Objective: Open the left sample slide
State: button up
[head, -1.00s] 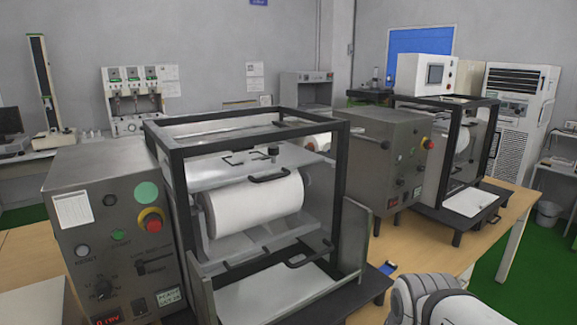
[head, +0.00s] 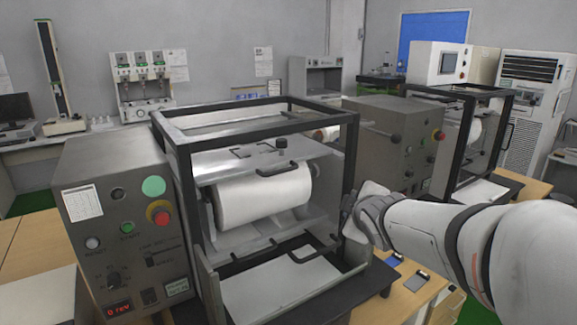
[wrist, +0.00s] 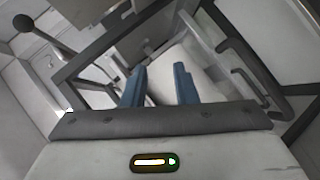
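The left machine (head: 110,230) has a black open frame around a white roll (head: 262,200). A flat white plate (head: 270,292), which looks like the left sample slide, lies low at the front of that frame. Dark bar handles (head: 318,254) show just above it; I cannot tell which part each belongs to. My gripper (head: 350,215) is at the right side of the frame, beside its right front post, its fingers partly hidden in the head view. In the wrist view its two blue fingers (wrist: 160,85) are apart with nothing held between them. A dark handle (wrist: 250,62) shows right of them.
A second similar machine (head: 400,145) stands to the right and behind. The frame's black posts (head: 350,160) stand close to my gripper. A ball-ended lever (wrist: 22,23) shows at upper left in the wrist view. Small items (head: 408,268) lie on the wooden table (head: 400,300) at right.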

jog(key=w+a+r+n+t+y, duration=0.1)
jog(key=w+a+r+n+y, duration=0.35)
jog(key=a+n, duration=0.25)
jog(key=n+y, duration=0.4)
send_near(283, 171)
jog(key=x, duration=0.3)
jog(key=shift+n+g+h, duration=0.25)
jog(key=shift+n+g, duration=0.05)
jog(key=shift+g, duration=0.1)
jog(key=x, duration=0.2)
jog(key=p+x, duration=0.1)
jog(key=x, duration=0.4)
jog(key=shift+w+a+r, duration=0.15)
jog(key=shift+w+r, duration=0.1)
grip_shut()
